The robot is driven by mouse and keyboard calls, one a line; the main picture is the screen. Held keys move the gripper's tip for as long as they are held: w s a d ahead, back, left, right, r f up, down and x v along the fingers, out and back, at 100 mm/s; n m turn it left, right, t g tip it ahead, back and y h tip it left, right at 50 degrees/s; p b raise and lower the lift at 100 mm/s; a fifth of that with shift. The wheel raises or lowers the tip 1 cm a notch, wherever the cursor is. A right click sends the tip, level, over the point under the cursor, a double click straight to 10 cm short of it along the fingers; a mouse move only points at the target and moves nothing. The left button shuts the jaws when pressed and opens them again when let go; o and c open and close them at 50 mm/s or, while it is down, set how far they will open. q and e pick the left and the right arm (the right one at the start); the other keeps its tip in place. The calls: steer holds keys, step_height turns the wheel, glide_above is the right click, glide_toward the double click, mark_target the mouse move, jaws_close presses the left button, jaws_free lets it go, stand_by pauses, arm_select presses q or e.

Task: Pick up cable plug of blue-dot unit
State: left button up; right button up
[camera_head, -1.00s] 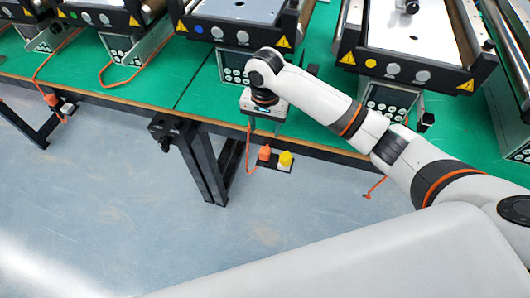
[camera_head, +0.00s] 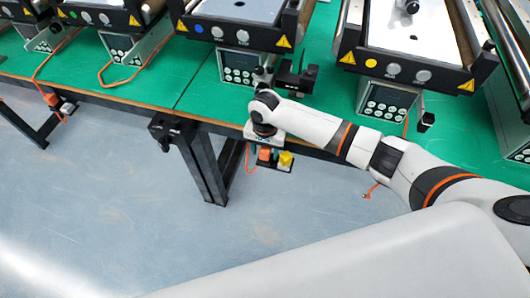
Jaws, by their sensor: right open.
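The blue-dot unit (camera_head: 237,32) is the conveyor at top centre, with a blue dot on its front rail and a control box (camera_head: 240,66) below. An orange cable (camera_head: 247,158) hangs under the table edge and leads toward an orange plug (camera_head: 266,154) at a dark socket strip (camera_head: 275,166) below the table. My right gripper (camera_head: 264,143) points down just above the orange plug and partly covers it. It is open; whether its fingers touch the plug cannot be told. My left gripper is out of view.
A yellow plug (camera_head: 286,158) sits right beside the orange one. The green table edge (camera_head: 327,148) runs close behind my gripper. A black bracket (camera_head: 297,77) stands on the table behind my arm. A loose orange cable end (camera_head: 369,193) hangs at right. A black table leg (camera_head: 207,170) is left.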

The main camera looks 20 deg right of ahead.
steer(key=c, duration=1.1)
